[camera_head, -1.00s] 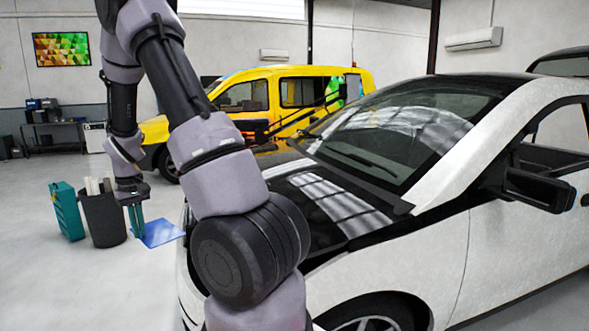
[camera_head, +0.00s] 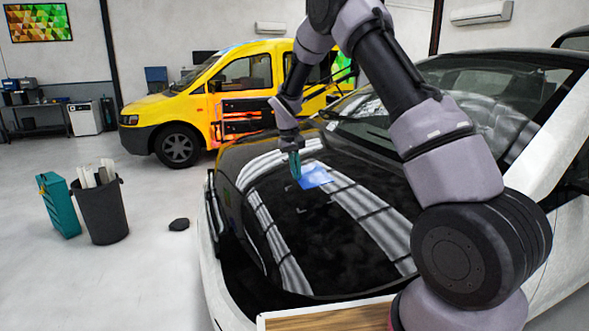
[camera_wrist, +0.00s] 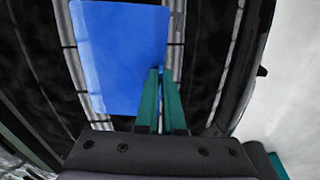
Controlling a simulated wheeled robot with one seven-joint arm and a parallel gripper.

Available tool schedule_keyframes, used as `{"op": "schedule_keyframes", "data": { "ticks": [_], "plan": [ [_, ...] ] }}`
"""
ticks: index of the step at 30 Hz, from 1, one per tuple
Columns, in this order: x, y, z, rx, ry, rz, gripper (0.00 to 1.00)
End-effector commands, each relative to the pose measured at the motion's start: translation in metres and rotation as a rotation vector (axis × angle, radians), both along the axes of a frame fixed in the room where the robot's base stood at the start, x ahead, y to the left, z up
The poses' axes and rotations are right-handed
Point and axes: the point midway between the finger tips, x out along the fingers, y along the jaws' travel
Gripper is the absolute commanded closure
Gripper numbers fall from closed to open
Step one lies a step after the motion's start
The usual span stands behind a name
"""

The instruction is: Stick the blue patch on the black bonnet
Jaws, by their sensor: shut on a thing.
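The blue patch (camera_head: 315,177) is a flat blue sheet over the glossy black bonnet (camera_head: 285,215) of the white car in the head view. My gripper (camera_head: 295,168) is over the bonnet, with its teal fingers shut on the patch's near edge. In the wrist view the patch (camera_wrist: 120,55) spreads out beyond the fingertips of my gripper (camera_wrist: 160,75), with the bonnet (camera_wrist: 205,45) behind it. I cannot tell whether the patch touches the bonnet or hangs just above it.
A yellow van (camera_head: 240,95) stands behind the car. A black bin (camera_head: 102,210) with rolls, a teal box (camera_head: 60,205) and a small dark object (camera_head: 179,224) are on the floor at left. A wooden surface (camera_head: 330,318) shows at the bottom.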

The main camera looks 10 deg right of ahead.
Motion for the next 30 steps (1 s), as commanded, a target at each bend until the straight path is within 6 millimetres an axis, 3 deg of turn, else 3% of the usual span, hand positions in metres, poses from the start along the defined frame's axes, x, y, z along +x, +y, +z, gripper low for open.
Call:
{"op": "schedule_keyframes", "data": {
  "ticks": [3, 6, 22, 30],
  "plan": [
    [0.011, 0.021, 0.003, -0.021, -0.019, 0.011, 1.0],
    [0.014, 0.025, 0.002, -0.029, -0.024, 0.011, 1.0],
    [0.019, 0.014, -0.053, -0.028, -0.021, 0.01, 1.0],
    [0.021, 0.01, -0.069, -0.028, -0.023, 0.01, 1.0]
  ]
}}
